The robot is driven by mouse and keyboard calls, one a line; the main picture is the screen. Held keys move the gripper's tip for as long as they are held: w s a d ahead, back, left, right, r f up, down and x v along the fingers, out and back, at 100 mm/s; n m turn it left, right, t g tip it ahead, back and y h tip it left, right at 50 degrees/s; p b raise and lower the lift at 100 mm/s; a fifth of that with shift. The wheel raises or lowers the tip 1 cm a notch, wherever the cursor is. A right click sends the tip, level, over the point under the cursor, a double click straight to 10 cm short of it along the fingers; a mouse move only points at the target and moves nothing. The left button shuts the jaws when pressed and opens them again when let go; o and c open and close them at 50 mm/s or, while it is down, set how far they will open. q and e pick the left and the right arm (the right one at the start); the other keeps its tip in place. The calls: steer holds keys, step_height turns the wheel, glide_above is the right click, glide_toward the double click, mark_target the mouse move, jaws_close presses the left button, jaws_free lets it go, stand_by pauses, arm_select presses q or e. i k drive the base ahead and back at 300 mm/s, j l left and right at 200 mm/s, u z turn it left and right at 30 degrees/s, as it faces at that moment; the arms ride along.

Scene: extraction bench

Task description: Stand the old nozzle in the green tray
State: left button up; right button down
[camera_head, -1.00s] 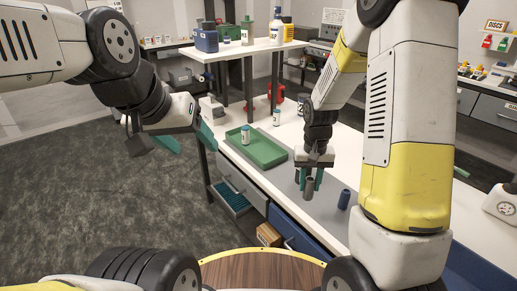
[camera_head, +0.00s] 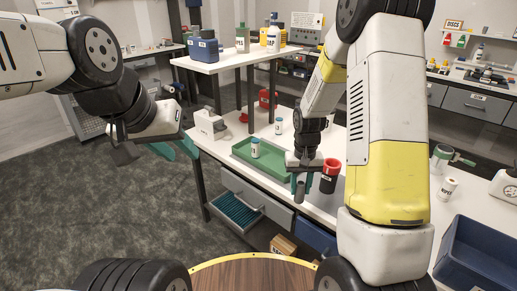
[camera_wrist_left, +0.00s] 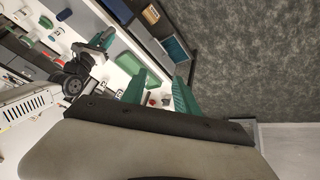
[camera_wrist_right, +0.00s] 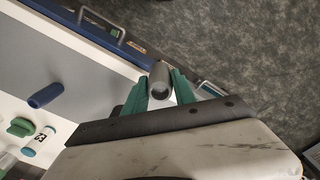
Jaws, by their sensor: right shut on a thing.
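My right gripper (camera_head: 301,182) is shut on a grey, tube-shaped nozzle (camera_head: 299,194), which hangs below the fingers near the bench's front edge. The nozzle also shows end-on between the green fingers in the right wrist view (camera_wrist_right: 160,80). The green tray (camera_head: 275,168) lies on the bench, left of the right gripper.
A dark container with a red rim (camera_head: 330,177) stands just right of the right gripper. A blue cylinder (camera_wrist_right: 45,95) lies on the grey mat in the right wrist view. A raised shelf (camera_head: 235,61) stands behind the tray, and an open drawer (camera_head: 238,207) juts out below it.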

mark_target(267, 157)
steer(key=i+j+z, duration=0.15)
steer(key=i, duration=0.25)
steer(key=i+j+z, duration=0.1)
steer(key=i, duration=0.3)
steer(key=i+z, duration=0.1)
steer(key=i, duration=0.15)
